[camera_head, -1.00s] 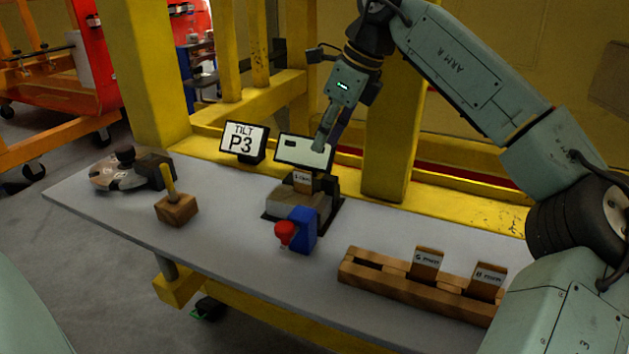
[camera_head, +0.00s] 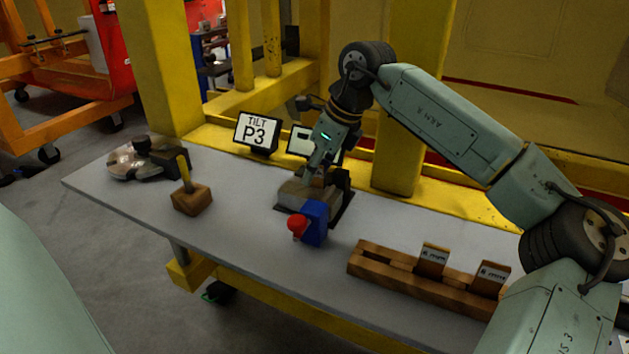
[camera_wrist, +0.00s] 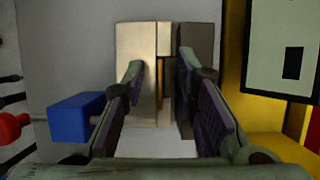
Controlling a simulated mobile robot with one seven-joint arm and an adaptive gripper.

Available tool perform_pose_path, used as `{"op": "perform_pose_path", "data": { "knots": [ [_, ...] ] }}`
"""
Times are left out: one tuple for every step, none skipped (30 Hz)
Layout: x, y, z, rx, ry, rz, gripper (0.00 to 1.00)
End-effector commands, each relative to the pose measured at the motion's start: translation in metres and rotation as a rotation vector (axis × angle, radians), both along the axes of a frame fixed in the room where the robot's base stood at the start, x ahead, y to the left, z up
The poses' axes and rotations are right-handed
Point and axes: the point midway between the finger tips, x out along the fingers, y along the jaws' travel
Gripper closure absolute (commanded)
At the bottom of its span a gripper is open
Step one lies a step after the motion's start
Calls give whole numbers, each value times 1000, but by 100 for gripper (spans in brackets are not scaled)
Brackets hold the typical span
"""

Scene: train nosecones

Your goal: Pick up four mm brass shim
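A vise-like fixture (camera_head: 290,194) with a light block and a dark jaw stands in the middle of the table. My gripper (camera_head: 318,176) is down at the fixture, pointing at its top. In the wrist view, my gripper (camera_wrist: 161,68) is open, its fingers apart on either side of the gap between the light block (camera_wrist: 136,50) and the dark jaw (camera_wrist: 196,45). A narrow brownish piece (camera_wrist: 166,38) shows in that gap, perhaps the shim edge-on; I cannot confirm it or read a label. The fingers are not seen closed on anything.
A blue block with a red knob (camera_head: 314,222) stands in front of the fixture. A wooden rack (camera_head: 385,272) at right holds two labelled shims, hard to read. A "TILT P3" sign (camera_head: 256,131), another screen (camera_head: 299,141) and a yellow post (camera_head: 411,100) stand behind.

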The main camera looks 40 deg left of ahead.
Motion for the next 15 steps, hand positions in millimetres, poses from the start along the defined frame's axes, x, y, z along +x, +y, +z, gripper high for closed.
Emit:
{"op": "perform_pose_path", "data": {
  "knots": [
    [0,0,0,0,0,0,73],
    [0,0,0,0,0,0,75],
    [0,0,0,0,0,0,77],
    [0,0,0,0,0,0,79],
    [0,0,0,0,0,0,81],
    [0,0,0,0,0,0,84],
    [0,0,0,0,0,0,86],
    [0,0,0,0,0,0,88],
    [0,0,0,0,0,0,91],
    [0,0,0,0,0,0,93],
    [0,0,0,0,0,1,95],
    [0,0,0,0,0,0,97],
    [0,0,0,0,0,1,99],
    [0,0,0,0,0,1,100],
    [0,0,0,0,0,0,100]
  ]
}}
